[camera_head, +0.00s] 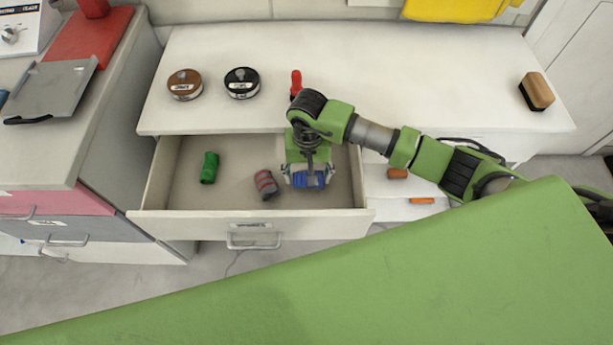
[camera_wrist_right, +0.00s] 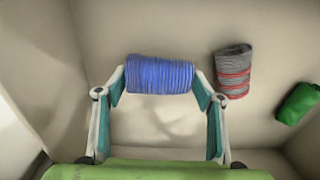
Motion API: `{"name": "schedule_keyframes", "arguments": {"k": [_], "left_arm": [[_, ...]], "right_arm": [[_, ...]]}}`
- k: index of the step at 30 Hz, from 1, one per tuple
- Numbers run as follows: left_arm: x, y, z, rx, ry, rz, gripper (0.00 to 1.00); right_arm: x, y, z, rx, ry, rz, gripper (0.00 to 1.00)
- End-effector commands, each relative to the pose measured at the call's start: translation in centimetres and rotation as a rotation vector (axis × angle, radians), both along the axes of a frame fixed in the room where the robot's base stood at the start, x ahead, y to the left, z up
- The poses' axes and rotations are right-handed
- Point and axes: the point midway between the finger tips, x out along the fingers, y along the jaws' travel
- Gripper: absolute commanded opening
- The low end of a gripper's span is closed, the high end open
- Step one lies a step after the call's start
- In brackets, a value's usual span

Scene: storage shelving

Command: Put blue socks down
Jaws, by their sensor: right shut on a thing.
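The blue socks (camera_head: 308,180) are a rolled, ribbed bundle inside the open drawer (camera_head: 350,224), towards its right side. My right gripper (camera_head: 307,182) reaches down into the drawer with its fingers on either side of the bundle. In the right wrist view the blue socks (camera_wrist_right: 160,75) sit between the fingertips of my right gripper (camera_wrist_right: 160,82), which is shut on them. I cannot tell whether the bundle touches the drawer floor. My left gripper is not in view.
Grey socks with red stripes (camera_head: 266,185) lie just left of the blue ones, and green socks (camera_head: 209,167) lie further left. The white top (camera_head: 330,70) holds two round tins (camera_head: 242,82), a red-handled item (camera_head: 296,82) and a brush (camera_head: 536,91). Drawer walls surround my gripper.

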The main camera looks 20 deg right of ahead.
Motion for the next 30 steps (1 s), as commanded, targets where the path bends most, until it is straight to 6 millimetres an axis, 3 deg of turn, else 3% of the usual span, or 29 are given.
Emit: {"name": "schedule_keyframes", "arguments": {"k": [4, 15, 16, 18, 30], "left_arm": [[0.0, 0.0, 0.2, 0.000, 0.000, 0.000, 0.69], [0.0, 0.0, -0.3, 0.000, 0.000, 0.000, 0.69], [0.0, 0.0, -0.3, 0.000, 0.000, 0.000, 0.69], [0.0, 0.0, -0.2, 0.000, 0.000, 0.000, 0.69], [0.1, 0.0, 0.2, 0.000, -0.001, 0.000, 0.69]], "right_arm": [[0.0, 0.0, -2.0, 0.001, 0.002, -0.001, 0.40], [0.1, 0.0, -2.6, -0.001, -0.001, 0.000, 0.40], [0.1, 0.0, -2.6, -0.001, -0.001, 0.000, 0.64], [0.0, 0.0, -2.5, 0.000, -0.001, -0.001, 0.79], [0.0, 0.0, -2.1, 0.000, 0.000, -0.001, 0.79]]}}
